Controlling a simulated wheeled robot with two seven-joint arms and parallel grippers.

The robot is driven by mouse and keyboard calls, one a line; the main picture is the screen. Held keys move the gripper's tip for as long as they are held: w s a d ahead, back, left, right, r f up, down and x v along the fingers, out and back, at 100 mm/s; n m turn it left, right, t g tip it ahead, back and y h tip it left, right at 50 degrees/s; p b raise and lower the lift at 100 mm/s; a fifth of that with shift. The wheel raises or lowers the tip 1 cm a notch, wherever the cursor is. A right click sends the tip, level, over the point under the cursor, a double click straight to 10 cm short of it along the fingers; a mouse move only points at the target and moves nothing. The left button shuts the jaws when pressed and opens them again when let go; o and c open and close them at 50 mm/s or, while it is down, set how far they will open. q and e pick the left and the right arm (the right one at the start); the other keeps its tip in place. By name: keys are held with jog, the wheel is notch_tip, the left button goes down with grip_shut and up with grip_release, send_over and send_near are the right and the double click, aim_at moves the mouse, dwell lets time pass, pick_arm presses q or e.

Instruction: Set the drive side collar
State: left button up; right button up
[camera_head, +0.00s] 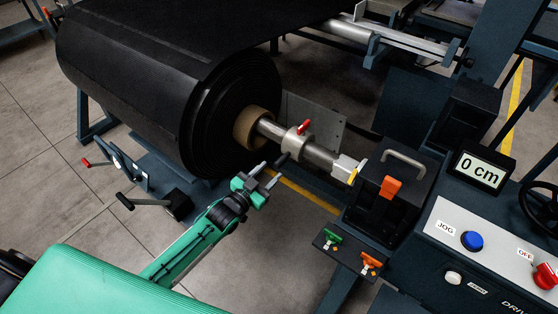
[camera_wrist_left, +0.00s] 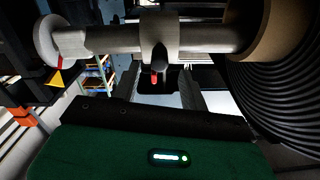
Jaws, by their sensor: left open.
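The drive side collar (camera_head: 297,147) is a pale ring around the steel shaft (camera_head: 320,155), with a red lever (camera_head: 303,127) standing up from it. It sits between the roll's tan core (camera_head: 256,127) and the pale block at the shaft's outer end. My left gripper (camera_head: 268,173) is open and empty, just below and in front of the collar, apart from it. In the left wrist view the collar (camera_wrist_left: 159,36) shows ahead on the shaft, with a red tip (camera_wrist_left: 154,77) below it, between the fingers. My right gripper is not in view.
The large black belt roll (camera_head: 170,85) stands left of the collar. Right are the dark shaft support with an orange latch (camera_head: 391,188), a "0 cm" display (camera_head: 481,170) and a button panel (camera_head: 490,245). Green and orange handles (camera_head: 345,250) sit low on a plate.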

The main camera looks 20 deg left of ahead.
aim_at(276, 166)
pick_arm(q)
jog(key=x, duration=0.4)
jog(key=shift+w, duration=0.1)
jog(key=shift+w+d, duration=0.25)
jog(key=shift+w, duration=0.4)
jog(key=shift+w+p, duration=0.15)
jog(key=shift+p, duration=0.15)
jog(key=shift+d, duration=0.1)
grip_shut()
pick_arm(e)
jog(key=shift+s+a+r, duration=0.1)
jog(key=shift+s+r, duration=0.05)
